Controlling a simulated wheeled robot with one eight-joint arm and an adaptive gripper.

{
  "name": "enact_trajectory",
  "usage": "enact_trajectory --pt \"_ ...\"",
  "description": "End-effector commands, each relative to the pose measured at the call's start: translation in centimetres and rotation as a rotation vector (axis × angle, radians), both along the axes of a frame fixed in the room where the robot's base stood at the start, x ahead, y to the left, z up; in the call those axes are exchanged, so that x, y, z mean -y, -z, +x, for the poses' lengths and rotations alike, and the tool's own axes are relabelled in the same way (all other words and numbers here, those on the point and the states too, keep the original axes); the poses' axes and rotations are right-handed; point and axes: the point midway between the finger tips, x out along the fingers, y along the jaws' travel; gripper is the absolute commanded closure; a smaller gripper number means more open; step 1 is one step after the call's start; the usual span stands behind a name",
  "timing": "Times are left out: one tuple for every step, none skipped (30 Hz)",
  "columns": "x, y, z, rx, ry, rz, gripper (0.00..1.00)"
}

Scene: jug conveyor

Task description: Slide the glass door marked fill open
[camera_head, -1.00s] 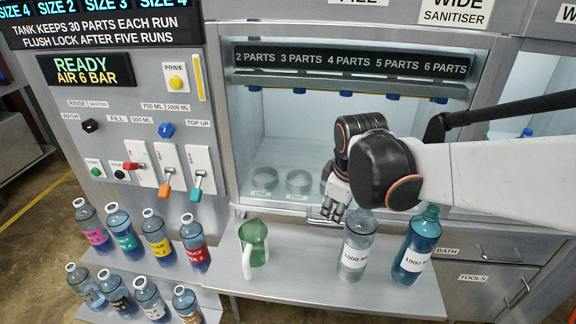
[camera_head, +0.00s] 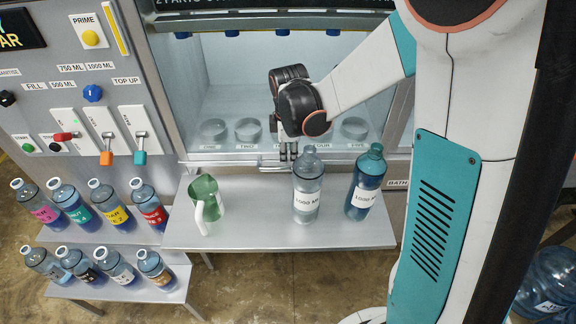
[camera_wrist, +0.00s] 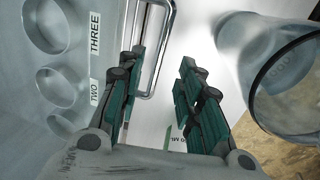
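The glass door (camera_head: 240,70) is the clear front of the middle cabinet and appears closed; its fill sign is out of view above. Its metal bar handle (camera_head: 265,166) is at the door's lower edge, and it also shows in the wrist view (camera_wrist: 172,22). My gripper (camera_head: 288,154) is at this handle, pointing down. In the wrist view its two dark green fingers (camera_wrist: 163,88) are apart. The handle lies just beyond the fingertips, close to the left finger; I cannot tell whether they touch.
A shelf (camera_head: 245,232) below the door holds a green jug (camera_head: 207,198), a clear 1000 ml bottle (camera_head: 307,190) very near my gripper, and a blue bottle (camera_head: 366,180). Coloured bottles (camera_head: 100,205) stand on left racks. Numbered ring holders (camera_head: 248,129) show behind the glass.

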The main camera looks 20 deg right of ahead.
Motion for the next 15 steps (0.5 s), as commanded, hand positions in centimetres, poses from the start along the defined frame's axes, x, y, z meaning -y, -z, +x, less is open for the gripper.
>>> enact_trajectory --pt "0.1 1.4 0.3 0.0 0.0 0.0 0.67" --pt "0.1 2.0 0.3 0.0 0.0 0.0 0.67" --pt "0.1 2.7 0.5 0.0 0.0 0.0 0.67" --pt "0.2 3.2 0.6 0.0 0.001 0.0 0.67" --pt "0.2 3.7 0.7 0.0 0.001 0.0 0.67" --pt "0.2 4.4 0.8 0.0 0.001 0.0 0.67" --pt "0.3 4.8 0.9 0.0 0.001 0.0 0.67" --pt "0.3 5.2 0.9 0.0 0.001 0.0 0.67" --pt "0.3 5.7 1.0 0.0 0.001 0.0 0.67" --pt "0.3 6.0 1.1 0.0 0.001 0.0 0.67" --pt "0.3 6.3 1.1 0.0 0.001 0.0 0.67" --pt "0.4 6.6 1.2 0.0 0.001 0.0 0.67" --pt "0.4 6.8 1.2 0.0 0.001 0.0 0.67" --pt "0.4 7.0 1.3 0.0 0.001 0.0 0.67" --pt "0.4 7.1 1.3 0.0 0.001 0.0 0.67"
